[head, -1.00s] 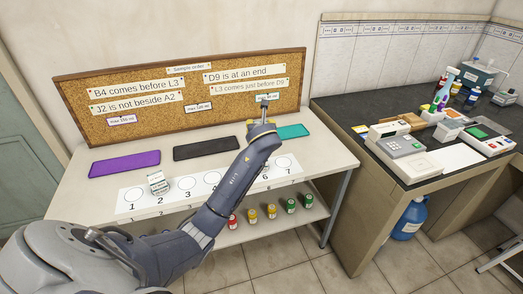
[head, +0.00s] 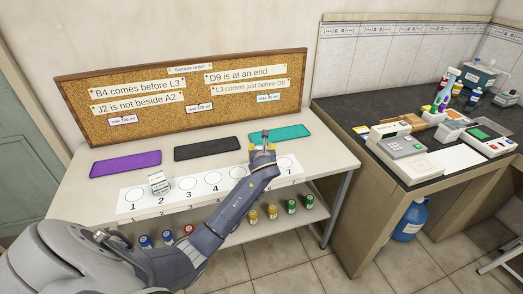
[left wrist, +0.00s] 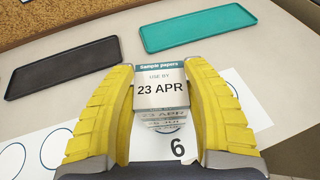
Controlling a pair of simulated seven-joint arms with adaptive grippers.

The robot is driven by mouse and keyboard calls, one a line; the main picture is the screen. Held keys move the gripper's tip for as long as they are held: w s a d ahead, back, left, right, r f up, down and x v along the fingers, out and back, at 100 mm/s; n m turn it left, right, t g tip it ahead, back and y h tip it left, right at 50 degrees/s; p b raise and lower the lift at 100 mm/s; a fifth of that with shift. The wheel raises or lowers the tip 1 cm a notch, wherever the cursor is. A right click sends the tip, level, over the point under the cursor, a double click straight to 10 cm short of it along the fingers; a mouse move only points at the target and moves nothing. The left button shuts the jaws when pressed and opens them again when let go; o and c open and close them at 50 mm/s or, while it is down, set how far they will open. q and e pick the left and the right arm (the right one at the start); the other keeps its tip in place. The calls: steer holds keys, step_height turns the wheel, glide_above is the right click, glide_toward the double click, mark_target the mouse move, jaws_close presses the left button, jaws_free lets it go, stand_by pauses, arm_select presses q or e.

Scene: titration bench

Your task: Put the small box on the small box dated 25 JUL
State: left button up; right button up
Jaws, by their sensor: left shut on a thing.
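My left gripper (left wrist: 160,85) is shut on a small box (left wrist: 162,88) marked "Sample papers, USE BY 23 APR", which sits between its yellow fingertips in the left wrist view. Under it, smaller lettering shows close to the circle by number 6; whether that is a second box, and its date, I cannot tell for sure. In the head view my left gripper (head: 262,148) is over the right part of the numbered strip. A small pale stack (head: 158,183) stands at number 2; its dates are too small to read. My right gripper is not in view.
The white numbered strip (head: 133,206) runs along the table front. Purple (head: 125,163), black (head: 206,148) and teal (head: 280,132) trays lie behind it. A corkboard (head: 230,105) stands at the back. Several coloured bottles are on the shelf below.

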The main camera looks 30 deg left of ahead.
arm_select(q)
steer(key=shift+f, duration=0.2)
steer(key=o, duration=1.1)
steer(key=shift+o, duration=0.2)
steer(key=shift+r, duration=0.1)
